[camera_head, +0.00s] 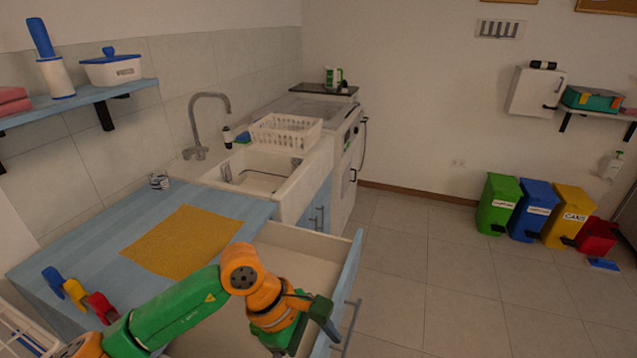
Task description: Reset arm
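My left arm, green and orange, comes in from the lower left and crosses over the front of the blue counter (100,235). Its wrist and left gripper (318,318) are over the pulled-out drawer (300,242) at the bottom centre. The fingers are dark and seen at an angle, so I cannot tell whether they are open or shut. I see no object held in them. My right gripper is not in view.
Blue, yellow and red items (76,292) stand at the counter's left front edge. A yellow mat (180,240) lies on the counter, with a small jar (159,181) behind it. The sink (262,172) is beyond. Floor to the right is clear up to coloured bins (534,208).

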